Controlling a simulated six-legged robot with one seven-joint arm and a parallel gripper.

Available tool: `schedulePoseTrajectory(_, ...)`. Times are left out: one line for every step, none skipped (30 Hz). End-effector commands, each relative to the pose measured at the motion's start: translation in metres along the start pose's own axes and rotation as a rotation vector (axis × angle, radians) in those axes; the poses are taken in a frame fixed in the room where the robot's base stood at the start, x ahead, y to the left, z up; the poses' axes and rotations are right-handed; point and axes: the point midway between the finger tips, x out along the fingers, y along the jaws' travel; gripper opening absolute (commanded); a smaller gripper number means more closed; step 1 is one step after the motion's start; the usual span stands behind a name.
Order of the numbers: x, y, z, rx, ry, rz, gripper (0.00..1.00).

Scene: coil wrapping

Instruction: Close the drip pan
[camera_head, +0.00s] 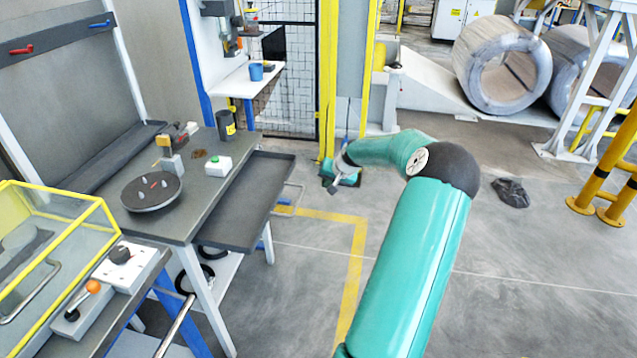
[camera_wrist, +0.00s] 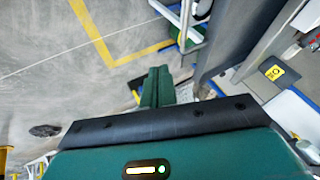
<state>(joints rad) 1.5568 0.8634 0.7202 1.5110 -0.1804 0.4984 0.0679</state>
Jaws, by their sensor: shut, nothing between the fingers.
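The drip pan (camera_head: 240,205) is a dark grey shallow tray standing out from the right side of the workbench, with a thin metal handle (camera_head: 291,198) on its outer side. It looks pulled out and empty. In the wrist view its dark side (camera_wrist: 236,42) runs along the right of the fingers. My gripper (camera_head: 331,184) is to the right of the pan and handle, apart from the pan. In the wrist view my gripper (camera_wrist: 157,76) has its two green fingers together with nothing between them.
The workbench (camera_head: 205,190) carries a round dark plate (camera_head: 152,190), a black canister (camera_head: 226,124) and small items. A yellow-framed clear box (camera_head: 60,245) stands at the lower left. Yellow posts (camera_head: 325,90) stand behind my gripper.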

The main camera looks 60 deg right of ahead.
Motion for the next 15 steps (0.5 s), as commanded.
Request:
schedulePoseTrajectory(0.010,-0.001,0.001,-0.001,-0.002,-0.002,0.00)
schedulePoseTrajectory(0.016,0.000,0.001,0.000,-0.003,-0.002,0.00)
schedulePoseTrajectory(0.024,-0.001,0.001,-0.001,-0.003,-0.002,0.00)
schedulePoseTrajectory(0.031,-0.001,0.001,-0.001,-0.004,-0.001,0.00)
schedulePoseTrajectory(0.036,0.000,0.001,0.000,-0.003,-0.001,0.00)
schedulePoseTrajectory(0.045,-0.001,0.001,0.000,-0.003,-0.001,0.00)
schedulePoseTrajectory(0.051,-0.001,0.001,-0.002,-0.003,-0.001,0.00)
schedulePoseTrajectory(0.057,-0.002,0.001,-0.002,-0.003,-0.001,0.00)
schedulePoseTrajectory(0.065,-0.002,0.000,-0.001,-0.003,-0.002,0.00)
schedulePoseTrajectory(0.072,-0.003,0.001,-0.002,-0.004,-0.002,0.00)
schedulePoseTrajectory(0.077,-0.003,0.000,-0.003,-0.003,-0.002,0.00)
schedulePoseTrajectory(0.084,-0.006,0.000,-0.004,-0.003,-0.002,0.00)
schedulePoseTrajectory(0.086,-0.013,0.000,-0.007,-0.003,-0.002,0.00)
schedulePoseTrajectory(0.089,-0.017,0.000,-0.008,-0.002,-0.002,0.00)
schedulePoseTrajectory(0.092,-0.022,0.000,-0.006,-0.002,-0.002,0.00)
